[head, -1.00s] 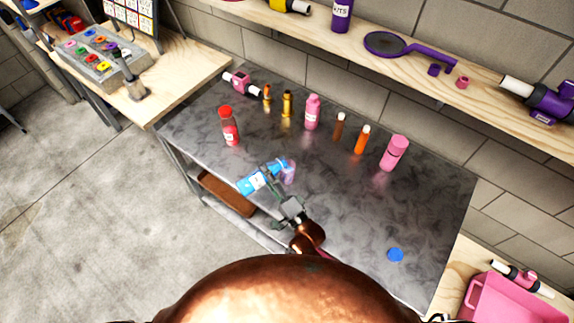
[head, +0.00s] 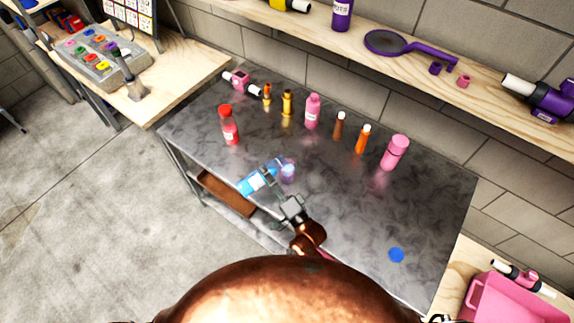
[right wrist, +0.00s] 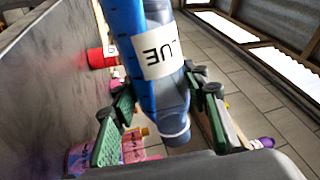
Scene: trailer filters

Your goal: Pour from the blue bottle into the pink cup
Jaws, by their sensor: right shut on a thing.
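The blue bottle (head: 251,184) is in my right gripper (head: 272,181), tilted over well off upright above the near left part of the metal table. In the right wrist view the bottle (right wrist: 158,55) lies between the green-padded fingers (right wrist: 160,110), with its label facing the camera. My left gripper is not in view.
The metal table (head: 345,215) also holds a red bottle (head: 229,127), a pink bottle (head: 312,112), a larger pink container (head: 395,152), an orange bottle (head: 362,139) and a flat blue disc (head: 396,255). The table's middle right is clear. A wooden shelf runs behind.

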